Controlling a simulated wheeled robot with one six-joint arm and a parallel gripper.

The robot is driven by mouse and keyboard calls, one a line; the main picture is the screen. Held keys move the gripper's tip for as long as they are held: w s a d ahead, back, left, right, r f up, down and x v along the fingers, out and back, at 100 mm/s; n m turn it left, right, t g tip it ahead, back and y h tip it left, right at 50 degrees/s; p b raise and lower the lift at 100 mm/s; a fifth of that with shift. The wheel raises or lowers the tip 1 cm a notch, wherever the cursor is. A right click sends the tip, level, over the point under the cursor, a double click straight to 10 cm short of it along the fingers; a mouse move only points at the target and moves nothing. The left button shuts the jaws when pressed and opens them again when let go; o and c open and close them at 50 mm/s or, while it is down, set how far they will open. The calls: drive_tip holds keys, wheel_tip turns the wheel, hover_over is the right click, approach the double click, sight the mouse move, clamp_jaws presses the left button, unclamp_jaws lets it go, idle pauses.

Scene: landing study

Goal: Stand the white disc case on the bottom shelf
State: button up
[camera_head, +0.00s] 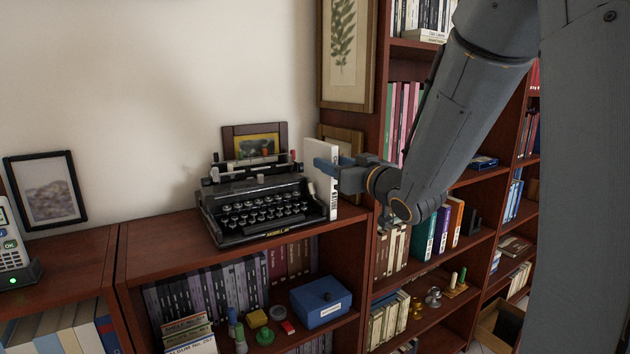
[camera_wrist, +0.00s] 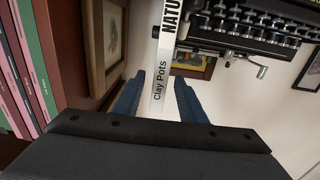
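The white disc case (camera_head: 322,160) stands upright on top of the low bookcase, at the right end of the black typewriter (camera_head: 262,205). In the wrist view its narrow white spine (camera_wrist: 160,85) faces me and reads "Clay Pots". My gripper (camera_head: 328,168) is at the case's upper part, its blue fingers pointing at the case. In the wrist view the fingers (camera_wrist: 158,95) are apart, one on each side of the spine, with a visible gap on both sides. The low bookcase's shelf (camera_head: 315,330) is below, partly filled; its lowest part is out of view.
A blue box (camera_head: 321,301), several small coloured items and dark books fill the shelf below. A tall bookcase (camera_head: 366,140) rises close to the right of the case. Framed pictures (camera_head: 255,140) lean on the wall behind. A phone (camera_head: 14,250) stands far left.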

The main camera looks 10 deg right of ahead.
sight(320, 156)
drive_tip(key=p+x, duration=0.1)
drive_tip(key=x, duration=0.1)
drive_tip(key=p+x, duration=0.1)
drive_tip(key=x, duration=0.2)
drive_tip(key=shift+r, duration=0.25)
drive_tip(key=shift+w+a, duration=0.2)
drive_tip(key=shift+w, duration=0.3)
clamp_jaws()
